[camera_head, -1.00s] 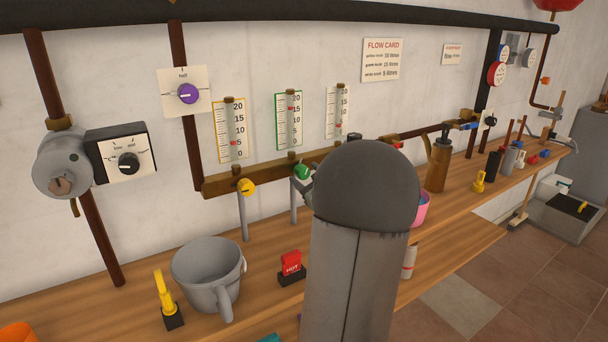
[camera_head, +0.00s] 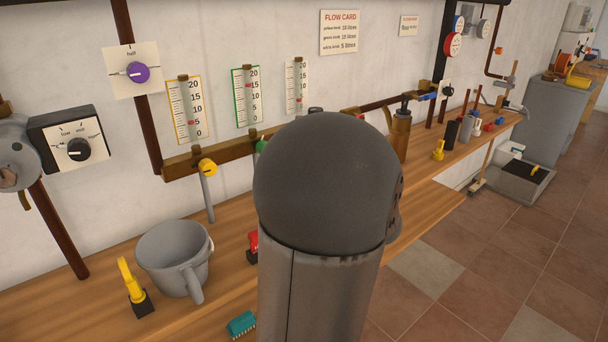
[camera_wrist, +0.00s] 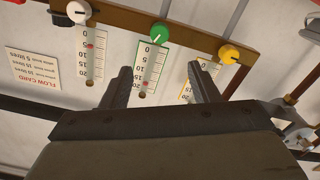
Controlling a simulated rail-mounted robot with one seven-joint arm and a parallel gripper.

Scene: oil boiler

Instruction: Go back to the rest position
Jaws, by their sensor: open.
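My gripper (camera_wrist: 157,85) shows in the wrist view with its two dark fingers spread apart and nothing between them. In that view, which is upside down, the green knob (camera_wrist: 160,33) and its gauge lie beyond the gap between the fingers. The white knob (camera_wrist: 79,11) is to the left and the yellow knob (camera_wrist: 229,54) to the right. None of them is touched by the fingers as far as I can see.
A grey bucket (camera_head: 174,258), a yellow-handled item (camera_head: 132,287), a red block (camera_head: 252,247) and a teal brush (camera_head: 241,324) are on the wooden bench (camera_head: 95,315). A purple dial (camera_head: 137,72) and a black dial (camera_head: 78,149) are on the wall.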

